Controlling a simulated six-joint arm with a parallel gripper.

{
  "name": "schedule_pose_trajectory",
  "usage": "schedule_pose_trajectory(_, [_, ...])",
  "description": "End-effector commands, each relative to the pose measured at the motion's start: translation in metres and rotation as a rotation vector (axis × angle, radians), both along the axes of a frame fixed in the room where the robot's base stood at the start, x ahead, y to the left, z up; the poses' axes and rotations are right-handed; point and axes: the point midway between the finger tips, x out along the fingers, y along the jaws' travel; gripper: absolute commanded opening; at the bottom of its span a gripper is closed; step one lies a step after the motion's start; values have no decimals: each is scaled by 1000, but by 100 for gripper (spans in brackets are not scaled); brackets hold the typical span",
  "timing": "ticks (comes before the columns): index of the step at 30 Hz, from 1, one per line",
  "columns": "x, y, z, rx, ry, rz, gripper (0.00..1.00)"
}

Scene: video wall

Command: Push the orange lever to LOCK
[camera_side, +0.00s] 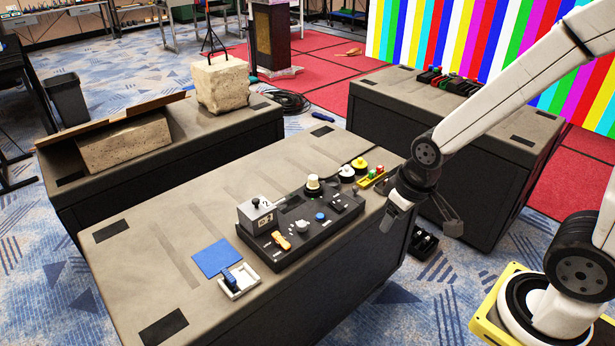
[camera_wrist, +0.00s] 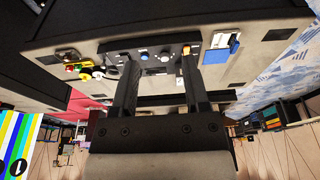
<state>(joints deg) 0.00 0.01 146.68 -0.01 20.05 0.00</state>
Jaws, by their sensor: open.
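The orange lever (camera_side: 281,240) sits on the black control panel (camera_side: 318,238) near its front left end, beside a grey box (camera_side: 257,215) with a black knob. In the wrist view, a small orange-yellow part (camera_wrist: 186,49), apparently the lever, shows by the right fingertip, partly hidden. My gripper (camera_side: 388,222) is open and empty. It hangs to the right of the panel, past the table's edge, clear of the lever. In the wrist view the fingers (camera_wrist: 160,62) are spread, with the panel beyond them. I cannot read a LOCK marking.
The panel also carries a white knob (camera_side: 302,226), a blue button (camera_side: 320,217) and a cream knob (camera_side: 313,184). A blue square (camera_side: 216,257) and a white tray (camera_side: 239,281) lie left of it. Yellow-based parts (camera_side: 371,178) stand behind right. The table's left part is clear.

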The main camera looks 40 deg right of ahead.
Motion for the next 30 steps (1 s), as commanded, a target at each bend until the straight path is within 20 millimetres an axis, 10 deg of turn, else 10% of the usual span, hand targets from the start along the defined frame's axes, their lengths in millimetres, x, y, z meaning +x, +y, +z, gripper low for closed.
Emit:
schedule_pose_trajectory(7, [0,0,0,0,0,0,0])
schedule_pose_trajectory(30, [0,0,0,0,0,0,0])
